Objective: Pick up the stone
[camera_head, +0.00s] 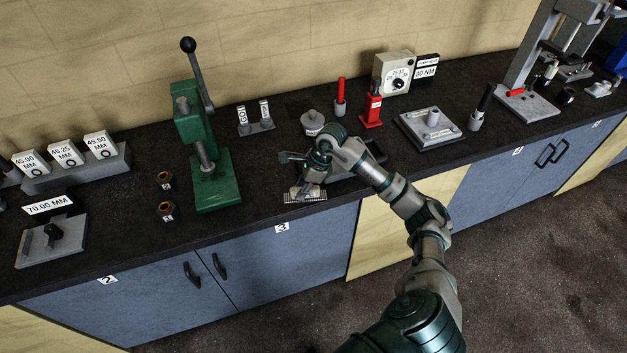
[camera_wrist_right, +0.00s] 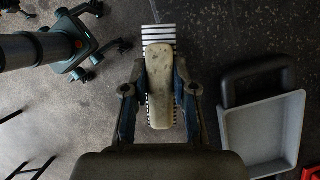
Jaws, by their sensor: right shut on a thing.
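The stone (camera_wrist_right: 162,88), a long pale beige block with rounded ends and dark specks, lies between the two fingers of my right gripper in the right wrist view. My right gripper (camera_wrist_right: 160,100) is shut on it, one finger at each long side. In the head view my right gripper (camera_head: 304,187) is low at the bench's front edge, above a pale ribbed strip (camera_head: 314,196). The stone is mostly hidden by the gripper there. The black-and-white striped piece (camera_wrist_right: 158,33) shows behind the stone in the wrist view. My left gripper is not in view.
A green press (camera_head: 213,180) stands left of my gripper, with two small dark nuts (camera_head: 166,211) beside it. A red post (camera_head: 373,110) and a grey plate (camera_head: 430,127) are to the right. A grey tray (camera_wrist_right: 296,125) lies right of the gripper in the wrist view.

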